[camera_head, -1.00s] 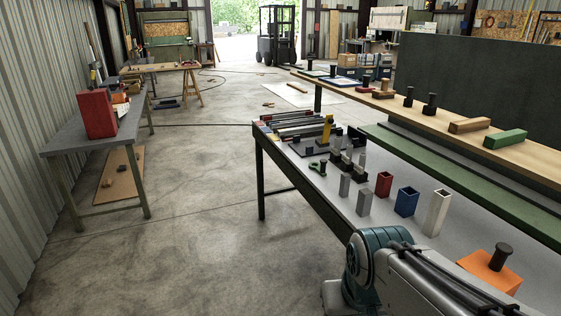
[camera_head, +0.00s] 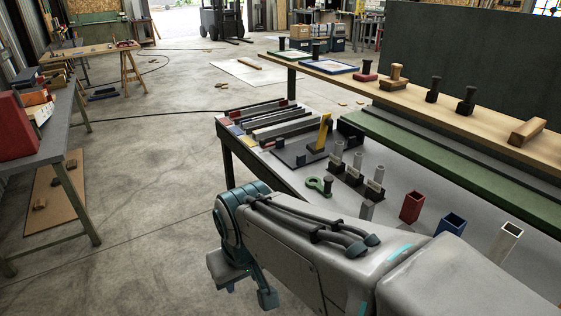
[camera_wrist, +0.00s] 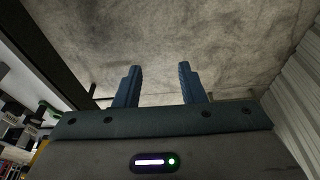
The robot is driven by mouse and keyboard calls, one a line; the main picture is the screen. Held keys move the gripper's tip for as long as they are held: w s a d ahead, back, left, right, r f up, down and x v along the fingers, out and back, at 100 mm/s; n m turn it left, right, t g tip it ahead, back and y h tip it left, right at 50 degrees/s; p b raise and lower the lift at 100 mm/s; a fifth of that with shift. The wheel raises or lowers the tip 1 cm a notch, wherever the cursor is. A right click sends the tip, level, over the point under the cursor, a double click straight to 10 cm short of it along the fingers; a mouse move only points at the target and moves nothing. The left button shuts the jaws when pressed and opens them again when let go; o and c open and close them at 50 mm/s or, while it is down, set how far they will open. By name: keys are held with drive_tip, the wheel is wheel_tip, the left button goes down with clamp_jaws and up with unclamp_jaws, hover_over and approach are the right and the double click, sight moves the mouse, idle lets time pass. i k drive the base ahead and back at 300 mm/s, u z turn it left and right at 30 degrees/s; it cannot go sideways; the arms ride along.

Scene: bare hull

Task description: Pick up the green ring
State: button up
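The green ring (camera_head: 309,183) lies on the grey workbench (camera_head: 400,186) in the head view, close to a short black peg. My arm stretches across the front of the bench, and its end hangs beyond the bench's left edge over the floor. In the wrist view my gripper (camera_wrist: 159,72) has its two blue fingers apart, with only concrete floor between and beyond them. It is empty and away from the ring. A small green shape shows at the left of the wrist view; I cannot tell whether it is the ring.
A yellow upright block (camera_head: 320,132), grey posts in black holders, a red tube (camera_head: 411,207) and a blue tube (camera_head: 450,227) stand on the bench. A wooden shelf (camera_head: 420,93) runs above its back. A side table stands at the left.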

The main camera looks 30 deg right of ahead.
sight(325, 191)
drive_tip(key=z, duration=0.6)
drive_tip(key=i, duration=1.05)
drive_tip(key=z, duration=0.65)
